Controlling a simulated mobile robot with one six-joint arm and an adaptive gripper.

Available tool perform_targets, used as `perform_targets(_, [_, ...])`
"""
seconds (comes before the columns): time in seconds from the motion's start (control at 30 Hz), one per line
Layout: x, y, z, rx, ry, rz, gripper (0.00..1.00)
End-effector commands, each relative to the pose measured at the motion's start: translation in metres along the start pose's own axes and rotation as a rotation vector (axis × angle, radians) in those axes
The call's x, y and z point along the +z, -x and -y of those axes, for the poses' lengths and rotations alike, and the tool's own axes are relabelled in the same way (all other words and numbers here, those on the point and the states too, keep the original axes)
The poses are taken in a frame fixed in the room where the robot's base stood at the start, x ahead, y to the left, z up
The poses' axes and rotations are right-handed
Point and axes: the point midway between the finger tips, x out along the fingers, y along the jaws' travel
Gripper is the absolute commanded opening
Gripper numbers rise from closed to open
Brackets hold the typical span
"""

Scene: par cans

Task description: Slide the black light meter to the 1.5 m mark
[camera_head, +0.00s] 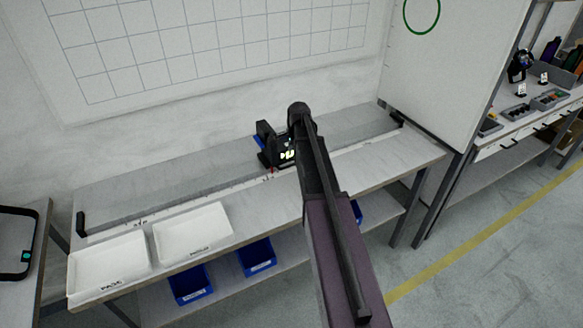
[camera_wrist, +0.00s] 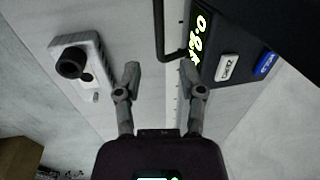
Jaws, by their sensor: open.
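The black light meter (camera_head: 268,156) sits on the long grey rail bench, near its middle, partly hidden by my arm. In the wrist view the light meter (camera_wrist: 222,38) is at the upper right, with a lit yellow-green readout and white and blue buttons. A thin black bent bar (camera_wrist: 158,30) reaches the meter's left side. My gripper (camera_wrist: 163,80) is open, its two fingers apart, with nothing seen held between them. The bar lies just beyond the fingertips in the picture; I cannot tell the depth gap. The scale's mark numbers are too small to read.
Two white trays (camera_head: 108,262) stand at the bench's front left. Blue bins (camera_head: 190,284) sit on the shelf below. Black stops (camera_head: 81,224) mark the rail's ends. A grey block with a black knob (camera_wrist: 70,62) is left of my fingers. A white panel stands at the right end.

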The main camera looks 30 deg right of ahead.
Motion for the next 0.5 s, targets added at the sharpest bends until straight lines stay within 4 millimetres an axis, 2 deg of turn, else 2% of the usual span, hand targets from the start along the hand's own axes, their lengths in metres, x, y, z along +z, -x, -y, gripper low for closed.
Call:
perform_targets(0.03, [0.0,-0.008,0.0,0.0,0.0,0.0,0.51])
perform_targets(0.5, [0.0,-0.045,-0.001,0.0,0.0,0.0,0.51])
